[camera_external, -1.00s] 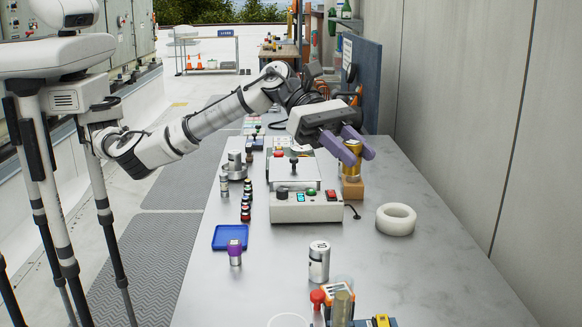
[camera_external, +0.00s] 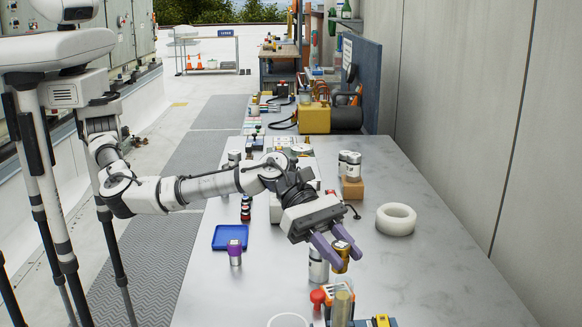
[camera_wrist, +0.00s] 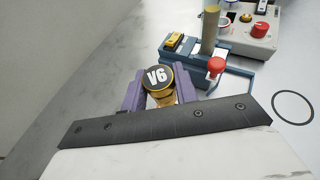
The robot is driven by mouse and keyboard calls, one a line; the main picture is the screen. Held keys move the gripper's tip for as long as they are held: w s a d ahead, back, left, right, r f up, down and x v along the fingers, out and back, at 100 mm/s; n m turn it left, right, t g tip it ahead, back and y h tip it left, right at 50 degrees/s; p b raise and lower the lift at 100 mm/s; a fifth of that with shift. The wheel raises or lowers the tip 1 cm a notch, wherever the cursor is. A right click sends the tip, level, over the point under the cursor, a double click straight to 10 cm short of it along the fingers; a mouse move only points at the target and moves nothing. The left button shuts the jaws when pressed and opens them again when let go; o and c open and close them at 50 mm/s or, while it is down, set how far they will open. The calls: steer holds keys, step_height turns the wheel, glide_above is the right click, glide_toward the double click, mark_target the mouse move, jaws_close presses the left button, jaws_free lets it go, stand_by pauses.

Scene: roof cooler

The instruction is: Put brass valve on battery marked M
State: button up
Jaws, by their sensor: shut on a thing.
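My gripper (camera_external: 334,255) is shut on the brass valve (camera_external: 341,256), a gold cylinder, and holds it above the near part of the bench. In the wrist view the valve (camera_wrist: 159,80) sits between the purple fingers (camera_wrist: 160,92), its black cap reading V6. A silver-white cylinder (camera_external: 317,268), which looks like a battery, stands upright just left of the valve, partly hidden by the fingers. More silver-white cylinders (camera_external: 353,168) stand by the wooden block (camera_external: 353,188) farther back. I cannot read which battery carries the M.
A white ring (camera_external: 396,219) lies at right. A blue tray (camera_external: 230,237) and a purple-topped cylinder (camera_external: 235,254) are at left. A blue fixture with a red knob (camera_external: 318,297) stands at the near edge.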

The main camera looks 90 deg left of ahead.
steer(key=shift+f+p, duration=0.3)
steer(key=shift+f, duration=1.8)
steer(key=shift+f, duration=0.1)
steer(key=o, duration=1.1)
steer(key=shift+f, duration=0.1)
steer(key=shift+c, duration=0.2)
steer(key=shift+r, duration=0.25)
steer(key=b+v, duration=0.3)
steer(key=v, duration=0.9)
